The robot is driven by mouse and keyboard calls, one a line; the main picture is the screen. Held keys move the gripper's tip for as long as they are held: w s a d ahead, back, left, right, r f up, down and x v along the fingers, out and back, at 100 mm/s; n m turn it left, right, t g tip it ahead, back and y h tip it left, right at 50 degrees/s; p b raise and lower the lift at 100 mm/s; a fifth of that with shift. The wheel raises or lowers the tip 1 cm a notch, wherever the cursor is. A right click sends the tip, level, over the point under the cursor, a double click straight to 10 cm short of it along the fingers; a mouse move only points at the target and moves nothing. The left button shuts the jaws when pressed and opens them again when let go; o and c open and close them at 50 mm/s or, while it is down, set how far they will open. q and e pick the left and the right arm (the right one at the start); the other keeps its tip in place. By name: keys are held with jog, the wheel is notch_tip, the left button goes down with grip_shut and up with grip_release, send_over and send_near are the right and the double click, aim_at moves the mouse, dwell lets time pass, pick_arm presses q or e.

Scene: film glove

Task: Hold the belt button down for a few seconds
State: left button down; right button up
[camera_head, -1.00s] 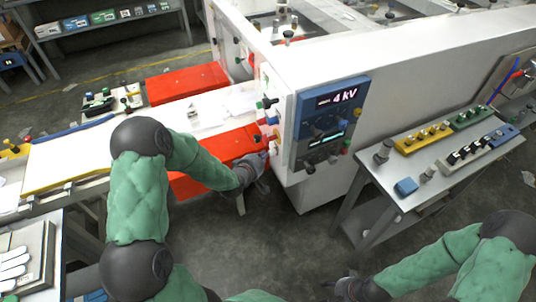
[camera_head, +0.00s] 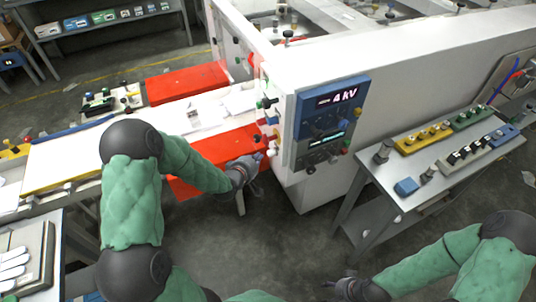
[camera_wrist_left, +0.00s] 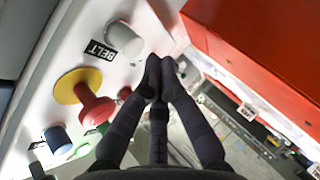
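In the left wrist view a grey-white round button (camera_wrist_left: 124,40) stands out from a white panel beside a black label reading BELT (camera_wrist_left: 100,50). My left gripper (camera_wrist_left: 158,78) has its dark fingertips drawn together with nothing visible between them. The tips appear right of and below the button in that picture, apart from it. In the head view my left gripper (camera_head: 257,160) is beside the machine's end face, close to its cluster of coloured buttons (camera_head: 270,130). My right gripper (camera_head: 338,284) is low at the bottom, away from the machine; its fingers are too small to read.
A red knob on a yellow disc (camera_wrist_left: 95,105) and a blue knob (camera_wrist_left: 57,138) share the panel with the button. A red cover (camera_wrist_left: 255,60) lies close to the right of the fingers. A blue display panel (camera_head: 330,118) faces forward on the white machine.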

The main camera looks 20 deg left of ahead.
pick_arm(q)
jog(key=shift+s+a, duration=1.45)
jog(key=shift+s, duration=0.25)
jog(key=s+d+f+m+g+h, duration=0.2)
jog(key=s+d+f+m+g, duration=0.4)
jog(key=d+f, duration=0.75)
jog(key=s+d+f+m+g+h, duration=0.1)
jog(key=s+d+f+m+g, duration=0.2)
jog(key=s, duration=0.5)
jog(key=s+d+f+m+g, duration=0.2)
jog(key=s+d+f+g, duration=0.1)
jog(key=s+d+f, duration=0.2)
jog(key=s+d, duration=0.2)
jog(key=s, duration=0.1)
jog(key=shift+s+d+f+m+g+h, duration=0.2)
jog(key=shift+s+f+m+g+h, duration=0.1)
jog(key=shift+s+m+h, duration=0.1)
jog(key=shift+w, duration=0.1)
